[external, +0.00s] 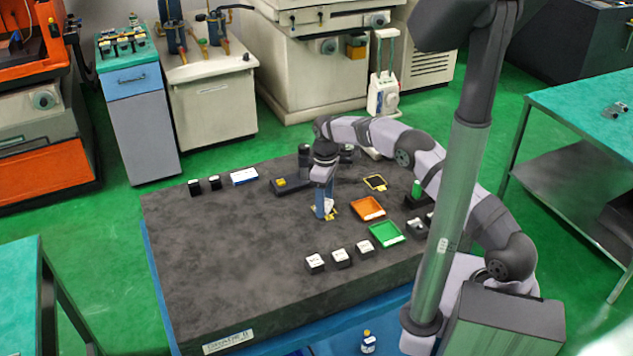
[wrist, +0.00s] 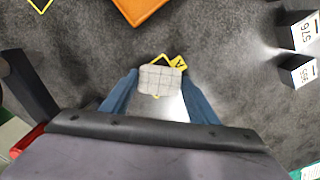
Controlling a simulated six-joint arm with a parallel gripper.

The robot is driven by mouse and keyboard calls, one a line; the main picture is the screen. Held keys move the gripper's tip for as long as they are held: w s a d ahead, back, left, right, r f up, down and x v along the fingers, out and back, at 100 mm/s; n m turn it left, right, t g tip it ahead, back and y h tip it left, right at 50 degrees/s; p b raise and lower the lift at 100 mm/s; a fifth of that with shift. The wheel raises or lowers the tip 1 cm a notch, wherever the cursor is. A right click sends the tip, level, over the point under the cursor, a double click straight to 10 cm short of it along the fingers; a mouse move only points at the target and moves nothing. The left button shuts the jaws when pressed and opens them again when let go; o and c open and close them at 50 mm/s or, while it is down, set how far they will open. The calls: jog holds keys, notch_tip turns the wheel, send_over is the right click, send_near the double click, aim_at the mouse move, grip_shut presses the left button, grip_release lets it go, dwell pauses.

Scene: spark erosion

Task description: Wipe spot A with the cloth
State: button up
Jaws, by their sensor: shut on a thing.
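My gripper (external: 323,212) points down low over the dark slab, its blue fingers shut on a pale checked cloth (wrist: 160,80). In the external view the cloth (external: 327,208) is a small white patch between the fingertips. Spot A (wrist: 180,62) is a yellow outline with a tag lettered A; the cloth covers most of it in the wrist view, and only the upper edge and the tag show clearly. In the external view spot A (external: 333,212) shows as bits of yellow around the fingertips. I cannot tell whether the cloth touches the surface.
An orange tray (external: 368,208) lies just right of my gripper, with a green tray (external: 387,233) nearer the front. Another yellow outline (external: 375,183) lies behind the orange tray. Several black labelled blocks (external: 341,258) stand along the front. The slab's left part (external: 220,240) is clear.

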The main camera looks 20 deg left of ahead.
jog(key=shift+w+a, duration=0.1)
jog(key=shift+w+a+p, duration=0.4)
jog(key=shift+p, duration=0.35)
jog(key=shift+w+a+f+p, duration=0.1)
jog(key=shift+w+a+p, duration=0.3)
jog(key=shift+w+a, duration=0.2)
notch_tip(320, 180, up, 6)
jog(key=p, duration=0.5)
notch_tip(320, 180, up, 3)
jog(key=p, duration=0.3)
dwell(0.4)
